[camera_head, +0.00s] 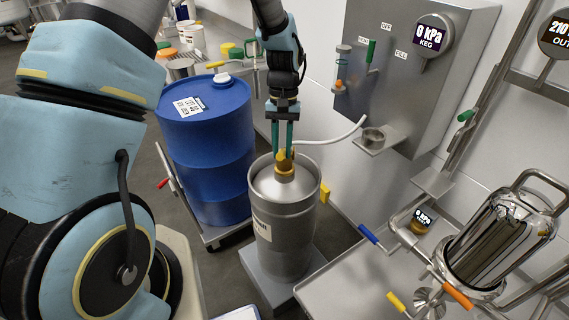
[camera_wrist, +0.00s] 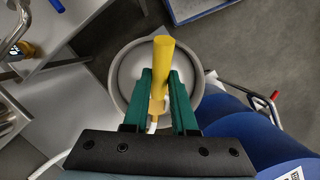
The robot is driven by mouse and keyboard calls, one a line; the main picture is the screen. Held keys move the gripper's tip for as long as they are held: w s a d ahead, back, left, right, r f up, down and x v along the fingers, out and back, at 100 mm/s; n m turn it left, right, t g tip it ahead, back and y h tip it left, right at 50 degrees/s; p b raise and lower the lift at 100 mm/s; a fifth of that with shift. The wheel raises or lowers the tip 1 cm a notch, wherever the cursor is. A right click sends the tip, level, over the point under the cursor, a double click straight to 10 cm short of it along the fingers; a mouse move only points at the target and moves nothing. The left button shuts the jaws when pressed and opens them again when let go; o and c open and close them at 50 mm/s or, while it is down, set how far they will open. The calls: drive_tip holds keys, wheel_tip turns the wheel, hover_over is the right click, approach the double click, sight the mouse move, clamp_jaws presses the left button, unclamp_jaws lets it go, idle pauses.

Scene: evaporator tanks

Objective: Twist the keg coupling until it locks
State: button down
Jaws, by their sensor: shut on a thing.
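The steel keg (camera_head: 284,222) stands upright on a low grey platform (camera_head: 265,283), with a pale label on its side. The brass-and-yellow keg coupling (camera_head: 285,163) sits on the keg's top centre, with a white hose running from it toward the wall panel. My gripper (camera_head: 284,150) points down from above and is shut on the coupling. In the wrist view, the green fingers (camera_wrist: 167,100) lie on either side of the coupling's yellow handle (camera_wrist: 162,70), with the round keg top (camera_wrist: 128,75) below. The fingers partly hide the coupling, and I cannot tell whether it is locked.
A blue drum (camera_head: 207,145) stands on a cart left of the keg. A wall panel (camera_head: 405,70) with a keg gauge (camera_head: 430,36) reading 0 kPa is behind. A steel table (camera_head: 350,285) with valves and a shiny vessel (camera_head: 500,235) is close on the right.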

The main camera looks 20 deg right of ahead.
drive_tip(key=shift+w+a+r+m+p, duration=0.1)
drive_tip(key=shift+a+m+p, duration=0.1)
drive_tip(key=shift+m+p, duration=0.15)
drive_tip(key=shift+w+a+m, duration=0.1)
drive_tip(key=shift+m, duration=0.35)
drive_tip(key=shift+w+a+m+y+p, duration=0.2)
drive_tip(key=shift+a+m+y+p, duration=0.1)
drive_tip(key=shift+m, duration=0.4)
drive_tip(key=shift+w+a+m+t+p, duration=0.2)
drive_tip(key=shift+w+m+t+p, duration=0.1)
drive_tip(key=shift+m, duration=0.5)
